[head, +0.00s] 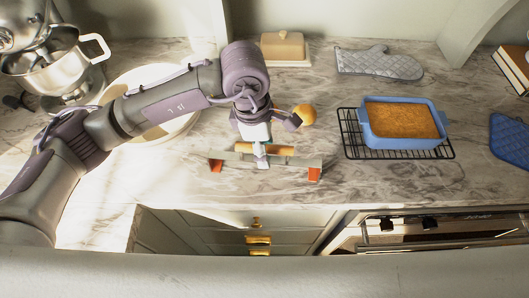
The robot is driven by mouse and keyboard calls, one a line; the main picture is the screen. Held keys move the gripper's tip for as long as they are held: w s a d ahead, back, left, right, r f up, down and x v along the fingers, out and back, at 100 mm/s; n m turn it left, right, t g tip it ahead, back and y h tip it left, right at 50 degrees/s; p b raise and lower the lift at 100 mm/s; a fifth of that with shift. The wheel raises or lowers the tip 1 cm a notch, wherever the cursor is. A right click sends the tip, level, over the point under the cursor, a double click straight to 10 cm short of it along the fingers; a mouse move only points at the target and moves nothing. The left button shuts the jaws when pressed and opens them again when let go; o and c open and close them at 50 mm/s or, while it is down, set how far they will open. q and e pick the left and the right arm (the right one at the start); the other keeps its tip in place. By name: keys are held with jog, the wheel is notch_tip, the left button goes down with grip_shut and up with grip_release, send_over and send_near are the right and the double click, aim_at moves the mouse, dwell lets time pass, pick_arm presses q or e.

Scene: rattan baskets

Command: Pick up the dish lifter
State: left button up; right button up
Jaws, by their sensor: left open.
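The dish lifter (300,161) is a long pale bar with red-orange ends and a light wooden handle. It lies across the marble counter, near its front edge, in the middle of the head view. My left gripper (264,138) is open and points down at the middle of the dish lifter, hiding part of it. I cannot tell whether the fingers touch it. My right gripper is not in view.
A round orange-brown item (304,114) sits just right of my left gripper. A blue baking dish (405,142) stands on a black cooling rack (352,143) to the right. A large cream bowl (183,128) is behind my left arm. A butter dish (284,49) is at the back.

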pick_arm(q)
grip_shut()
dwell(0.3)
jog(key=shift+r, duration=0.1)
jog(key=shift+r+p, duration=0.25)
jog(key=shift+p, duration=0.4)
jog(key=shift+r, duration=0.15)
jog(key=r+b, duration=0.1)
jog(key=d+r, duration=0.1)
jog(key=r+b, duration=0.1)
jog(key=r, duration=0.1)
jog(key=shift+s+d+r+b, duration=0.1)
jog(key=shift+s+d+b, duration=0.1)
jog(key=shift+s+b, duration=0.1)
jog(key=s+d+r+b, duration=0.3)
jog(key=d+r, duration=0.3)
jog(key=d, duration=0.3)
jog(key=shift+s+d+r, duration=0.15)
jog(key=shift+d+r, duration=0.05)
jog(key=shift+d, duration=0.1)
